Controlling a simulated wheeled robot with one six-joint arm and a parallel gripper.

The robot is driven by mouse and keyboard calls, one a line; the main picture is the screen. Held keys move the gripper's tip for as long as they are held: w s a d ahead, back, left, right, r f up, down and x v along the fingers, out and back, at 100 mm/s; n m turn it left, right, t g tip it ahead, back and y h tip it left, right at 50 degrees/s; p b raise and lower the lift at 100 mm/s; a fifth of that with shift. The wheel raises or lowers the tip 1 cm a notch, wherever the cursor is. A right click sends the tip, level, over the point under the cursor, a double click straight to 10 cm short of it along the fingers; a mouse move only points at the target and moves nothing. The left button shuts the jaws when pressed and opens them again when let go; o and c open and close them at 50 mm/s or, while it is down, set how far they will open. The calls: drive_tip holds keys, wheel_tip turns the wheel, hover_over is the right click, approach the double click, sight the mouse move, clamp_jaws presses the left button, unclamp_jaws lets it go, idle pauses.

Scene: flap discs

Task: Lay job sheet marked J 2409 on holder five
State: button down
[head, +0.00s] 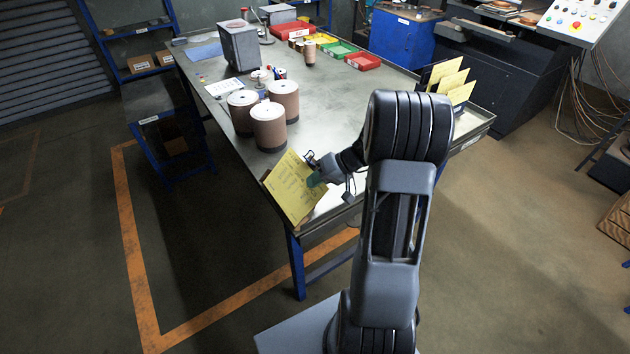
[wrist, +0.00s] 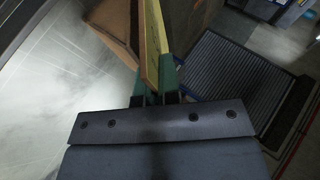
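My gripper (head: 318,174) is at the table's front left corner in the head view. It is shut on a yellow sheet (head: 290,188), which is tilted and shows dark writing too small to read. In the wrist view the green fingers (wrist: 155,85) pinch the yellow sheet (wrist: 152,40), seen nearly edge-on. I cannot tell whether the sheet touches the table. Several more yellow sheets stand in a dark rack (head: 428,74) at the table's right side; their marks are unreadable. No number five is readable on any holder.
Three brown cylinders with dark bases, including the front one (head: 269,128), stand on the metal table (head: 335,110) behind the sheet. A grey box (head: 239,46), red bin (head: 363,62) and green bin (head: 338,50) are farther back. The table's middle is clear.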

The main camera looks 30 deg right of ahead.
drive_tip(key=shift+d+f+b, duration=0.2)
drive_tip(key=shift+f+b, duration=0.05)
drive_tip(key=shift+b, duration=0.1)
drive_tip(key=c, duration=1.3)
unclamp_jaws()
drive_tip(key=shift+o, duration=0.3)
drive_tip(key=shift+s, duration=0.1)
drive_tip(key=shift+f, duration=0.1)
drive_tip(key=shift+c, duration=0.2)
